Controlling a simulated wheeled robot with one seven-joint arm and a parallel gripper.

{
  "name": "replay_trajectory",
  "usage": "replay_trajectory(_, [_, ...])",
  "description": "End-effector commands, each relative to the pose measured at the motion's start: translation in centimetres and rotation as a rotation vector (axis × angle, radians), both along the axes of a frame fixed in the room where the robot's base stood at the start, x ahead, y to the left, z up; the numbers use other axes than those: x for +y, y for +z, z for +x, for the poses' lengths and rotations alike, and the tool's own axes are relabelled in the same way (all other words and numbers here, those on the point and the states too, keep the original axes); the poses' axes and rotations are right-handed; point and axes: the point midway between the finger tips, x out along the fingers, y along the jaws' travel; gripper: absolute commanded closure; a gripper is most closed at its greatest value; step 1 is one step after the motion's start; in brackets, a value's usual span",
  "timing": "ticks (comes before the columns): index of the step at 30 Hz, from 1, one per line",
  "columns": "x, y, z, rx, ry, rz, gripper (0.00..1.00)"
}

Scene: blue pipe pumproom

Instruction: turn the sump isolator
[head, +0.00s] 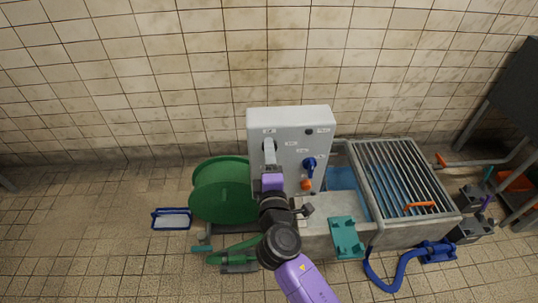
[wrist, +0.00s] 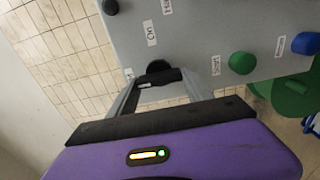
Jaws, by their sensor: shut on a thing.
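A pale grey control panel (head: 290,115) stands against the tiled wall in the head view; it also fills the upper wrist view (wrist: 205,30). My gripper (head: 269,152) is at its upper left part. In the wrist view, my gripper (wrist: 158,90) is shut on a black switch handle (wrist: 158,77) in front of a dark round mount. A label reading "On" is on the panel near it. I cannot read a label naming the sump isolator. In the head view the handle is mostly hidden by my gripper.
The panel also carries a blue rotary handle (head: 309,165), an orange knob (head: 306,184), a black knob (head: 309,131) and a green button (wrist: 242,62). A green hose reel (head: 215,190) stands left; a grated basin (head: 400,180) is right.

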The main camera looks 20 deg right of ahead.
Motion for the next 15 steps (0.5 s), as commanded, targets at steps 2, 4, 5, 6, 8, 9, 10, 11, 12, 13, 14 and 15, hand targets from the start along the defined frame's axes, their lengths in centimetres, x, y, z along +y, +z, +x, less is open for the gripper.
replay_trajectory(2, [0.13, -0.14, -0.05, 0.005, 0.003, -0.01, 0.82])
replay_trajectory(4, [0.14, -0.15, -0.05, 0.006, 0.003, -0.013, 0.82])
replay_trajectory(5, [0.13, -0.16, -0.05, 0.006, 0.003, -0.013, 0.82])
replay_trajectory(6, [0.13, -0.16, -0.05, 0.007, 0.002, -0.014, 0.82])
replay_trajectory(8, [0.14, -0.16, -0.05, 0.007, 0.002, -0.014, 0.82])
replay_trajectory(9, [0.13, -0.17, -0.05, 0.007, 0.002, -0.014, 0.82])
replay_trajectory(10, [0.13, -0.17, -0.05, 0.007, 0.002, -0.014, 0.82])
replay_trajectory(11, [0.13, -0.17, -0.05, 0.006, 0.002, -0.013, 0.82])
replay_trajectory(12, [0.13, -0.17, -0.05, 0.006, 0.002, -0.013, 0.82])
replay_trajectory(13, [0.13, -0.17, -0.05, 0.006, 0.002, -0.013, 0.82])
replay_trajectory(14, [0.13, -0.17, -0.05, 0.006, 0.002, -0.013, 0.36])
replay_trajectory(15, [0.13, -0.17, -0.05, 0.006, 0.002, -0.013, 0.28])
